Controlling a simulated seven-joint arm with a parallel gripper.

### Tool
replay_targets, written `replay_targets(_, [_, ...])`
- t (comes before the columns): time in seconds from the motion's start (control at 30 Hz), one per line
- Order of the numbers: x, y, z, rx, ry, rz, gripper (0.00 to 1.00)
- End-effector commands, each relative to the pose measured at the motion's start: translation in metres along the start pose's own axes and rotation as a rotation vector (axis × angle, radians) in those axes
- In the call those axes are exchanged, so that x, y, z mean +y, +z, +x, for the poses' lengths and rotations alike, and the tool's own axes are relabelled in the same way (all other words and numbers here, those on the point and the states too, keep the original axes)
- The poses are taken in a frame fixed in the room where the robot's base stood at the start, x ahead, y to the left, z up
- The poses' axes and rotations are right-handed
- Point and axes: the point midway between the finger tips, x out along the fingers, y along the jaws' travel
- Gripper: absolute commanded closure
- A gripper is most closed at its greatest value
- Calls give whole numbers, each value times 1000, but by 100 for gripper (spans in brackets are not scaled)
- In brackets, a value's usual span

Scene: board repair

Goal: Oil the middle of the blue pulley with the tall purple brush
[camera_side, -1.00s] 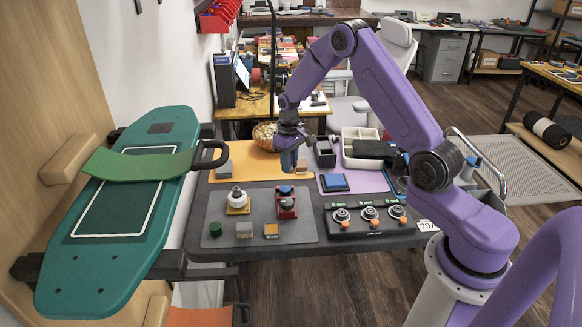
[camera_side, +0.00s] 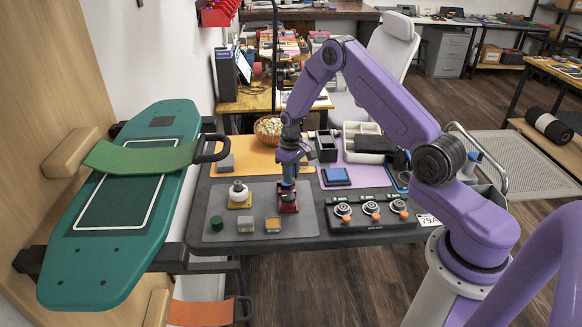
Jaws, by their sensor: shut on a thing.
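My gripper (camera_side: 291,160) is above the grey mat and points down. It is shut on a narrow upright thing (camera_side: 288,175), bluish-purple and small in this view, which I take for the tall purple brush. Its lower end comes down to the top of a small red stand (camera_side: 288,205) on the mat. The blue pulley appears to be the blue part on top of this stand, now mostly hidden behind the held thing and the fingers. I cannot tell whether the tip touches the pulley's middle.
On the grey mat (camera_side: 256,198) stand a white and yellow part (camera_side: 239,195), a green cylinder (camera_side: 216,223) and small blocks (camera_side: 272,225). A panel with several knobs (camera_side: 371,212) is to the right. A blue pad (camera_side: 336,176) lies behind it. A teal board (camera_side: 125,190) is at the left.

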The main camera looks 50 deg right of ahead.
Motion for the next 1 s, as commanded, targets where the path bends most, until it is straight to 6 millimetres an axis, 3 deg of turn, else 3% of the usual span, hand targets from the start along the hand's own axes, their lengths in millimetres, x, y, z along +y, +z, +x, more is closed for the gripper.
replay_targets(0.13, [0,-8,12,3,1,-1,100])
replay_targets(0.57, [2,-42,12,3,1,-1,100])
replay_targets(1.0, [0,-8,12,-1,0,0,100])
